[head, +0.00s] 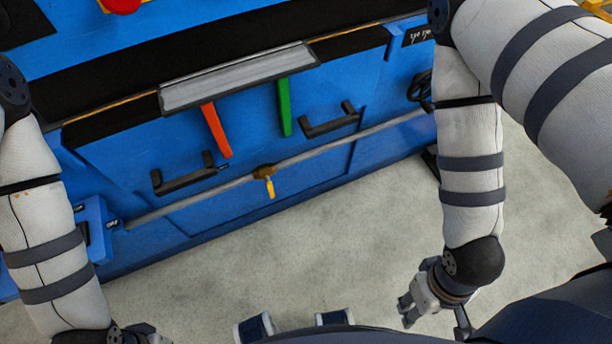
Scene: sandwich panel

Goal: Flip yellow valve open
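The yellow valve (269,186) sits on a grey pipe (200,197) that runs across the front of the blue panel. Its small yellow handle hangs down, roughly across the pipe. My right gripper (408,313) is at the lower right, over the floor, well away from the valve; its fingers are small here and I cannot tell how far apart they are. My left arm comes down the left edge; only part of its wrist end shows at the bottom, and the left gripper's fingers are out of view. Neither arm touches the valve.
Above the pipe are an orange lever (216,130), a green lever (284,107) and two black handles (184,174) (330,120). A black hand wheel (420,87) is at the right. A blue box (95,230) juts out at the left. Grey floor (300,250) before the panel is clear.

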